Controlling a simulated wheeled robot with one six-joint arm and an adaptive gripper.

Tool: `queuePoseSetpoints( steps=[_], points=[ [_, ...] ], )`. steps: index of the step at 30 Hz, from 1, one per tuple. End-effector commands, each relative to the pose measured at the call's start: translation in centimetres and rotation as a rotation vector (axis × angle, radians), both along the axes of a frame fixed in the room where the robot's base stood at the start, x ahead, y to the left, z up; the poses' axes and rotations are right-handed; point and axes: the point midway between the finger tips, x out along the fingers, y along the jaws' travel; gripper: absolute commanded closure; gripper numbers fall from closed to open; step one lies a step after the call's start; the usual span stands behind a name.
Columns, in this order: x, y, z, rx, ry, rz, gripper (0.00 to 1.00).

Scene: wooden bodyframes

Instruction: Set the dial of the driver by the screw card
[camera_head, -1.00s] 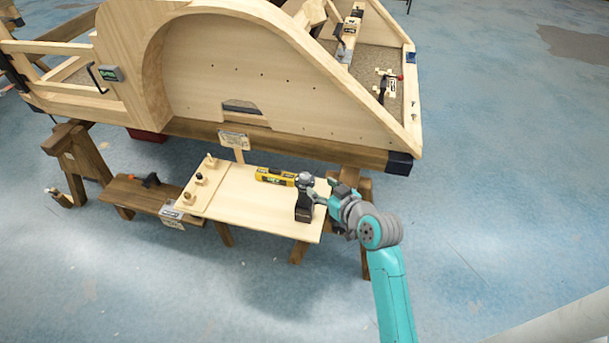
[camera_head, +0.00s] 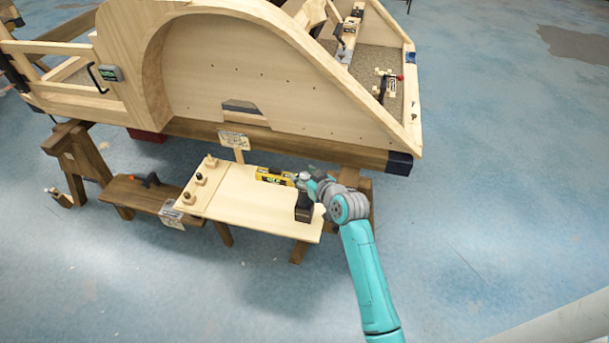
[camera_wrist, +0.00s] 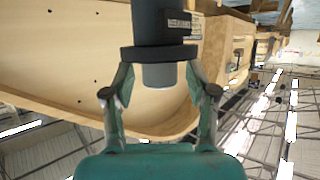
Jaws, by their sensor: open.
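A dark driver (camera_head: 304,207) stands at the right end of the pale work board (camera_head: 250,205) in the head view, partly covered by my gripper. In the wrist view a dark grey cylinder with a wide collar and lighter nose (camera_wrist: 160,76), seemingly the driver's front, fills the upper middle. My gripper (camera_wrist: 159,84) is open, its two fingers on either side of the nose, tips close to the collar. Contact cannot be told. Dial marks are not readable. A small card (camera_head: 234,141) stands on a post behind the board; its print is too small to read.
A yellow tool or box (camera_head: 272,175) lies left of my gripper. Several wooden pegs (camera_head: 200,179) stand at the board's left. A brown bench (camera_head: 135,192) with another card (camera_head: 171,215) stands further left. The large wooden bodyframe (camera_head: 240,75) rises behind.

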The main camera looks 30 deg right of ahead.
Motion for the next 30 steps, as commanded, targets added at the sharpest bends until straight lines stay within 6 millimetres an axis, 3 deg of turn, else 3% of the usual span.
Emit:
queuePoseSetpoints(
  steps=[3,9,10,20,30],
  points=[
    [-0.02,0.01,0.00,0.000,0.000,0.000,0.45],
    [-0.04,0.01,-0.01,0.000,0.000,0.000,0.95],
    [-0.04,0.01,-0.01,0.000,0.000,0.000,1.00],
    [-0.05,0.10,-0.04,-0.001,0.001,-0.023,1.00],
    [-0.03,0.25,-0.02,-0.002,0.000,-0.173,1.00]
  ],
)
